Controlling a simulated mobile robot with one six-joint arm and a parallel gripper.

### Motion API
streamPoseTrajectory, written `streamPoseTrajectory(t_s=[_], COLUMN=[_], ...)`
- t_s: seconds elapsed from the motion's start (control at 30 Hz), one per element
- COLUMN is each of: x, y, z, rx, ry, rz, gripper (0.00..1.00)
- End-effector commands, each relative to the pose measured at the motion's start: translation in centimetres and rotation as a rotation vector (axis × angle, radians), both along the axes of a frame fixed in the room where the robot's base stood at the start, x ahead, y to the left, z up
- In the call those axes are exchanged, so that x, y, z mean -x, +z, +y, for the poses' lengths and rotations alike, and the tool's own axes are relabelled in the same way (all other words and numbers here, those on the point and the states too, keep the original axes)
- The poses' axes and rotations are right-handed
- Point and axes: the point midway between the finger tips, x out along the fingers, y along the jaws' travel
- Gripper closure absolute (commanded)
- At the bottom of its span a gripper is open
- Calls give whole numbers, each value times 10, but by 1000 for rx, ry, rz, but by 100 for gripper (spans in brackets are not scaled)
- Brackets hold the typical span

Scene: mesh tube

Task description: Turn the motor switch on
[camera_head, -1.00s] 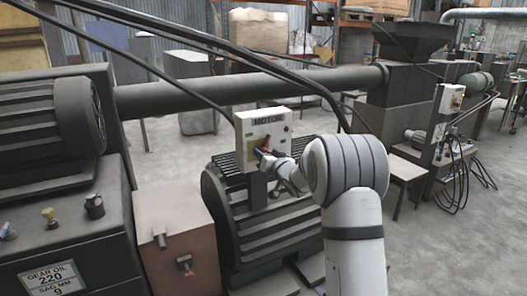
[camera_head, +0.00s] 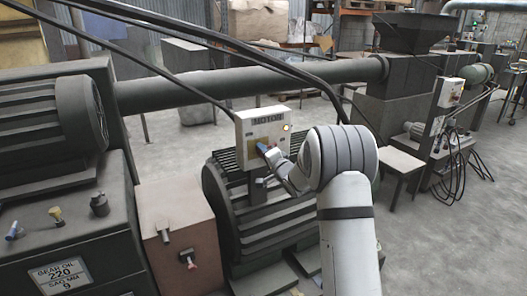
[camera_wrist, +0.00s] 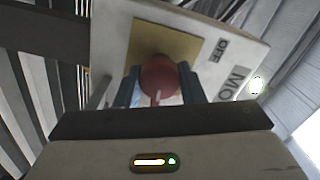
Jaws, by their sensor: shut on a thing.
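The motor switch box (camera_head: 245,128) is a white panel labelled MOTOR, standing over the dark ribbed motor (camera_head: 262,232) in the head view. Its face (camera_wrist: 115,35) fills the upper wrist view, with an OFF label and a yellow plate (camera_wrist: 187,44). The red knob (camera_wrist: 158,76) has a white mark, which points down in the wrist view. My gripper (camera_wrist: 160,90) is shut on the knob, one blue finger on each side. In the head view my gripper (camera_head: 266,152) hides the knob. A small lamp (camera_head: 286,127) on the box glows; it also shows in the wrist view (camera_wrist: 257,85).
A thick horizontal pipe (camera_head: 200,93) and black cables pass behind and above the box. A brown box (camera_head: 172,222) and a dark machine (camera_head: 60,205) stand to the left. A second white control box (camera_head: 449,91) is at right. Floor at far right is clear.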

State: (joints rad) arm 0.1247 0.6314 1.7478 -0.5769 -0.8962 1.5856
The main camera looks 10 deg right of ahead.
Motion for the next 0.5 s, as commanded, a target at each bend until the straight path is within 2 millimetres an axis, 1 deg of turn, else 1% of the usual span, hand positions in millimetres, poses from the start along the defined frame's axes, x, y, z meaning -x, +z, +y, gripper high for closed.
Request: streamPoseTrajectory(t_s=[0.2,0.5], x=[0,0], y=[0,-1], z=[0,0], rx=[-97,-153], ry=[0,1], rz=[34,51], gripper=[87,87])
